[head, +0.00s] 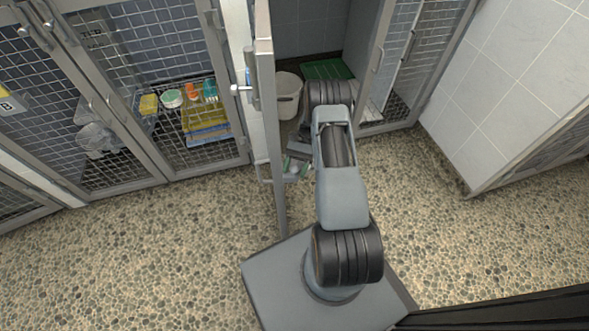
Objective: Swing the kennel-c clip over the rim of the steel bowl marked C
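My arm reaches into a kennel whose door (265,110) stands open, seen nearly edge-on. My gripper (298,152) is small and dark, low at the kennel opening beside the door's inner side; its fingers are too small and partly covered to read. A small pale, shiny thing with a greenish part (294,170) lies just below the gripper; I cannot tell if it is the bowl or if the gripper touches it. No bowl marked C and no clip can be made out; my arm hides part of the kennel floor.
A white bucket (288,98) and a green mat (328,69) are inside the open kennel. The pebbled floor (480,240) is clear at right.

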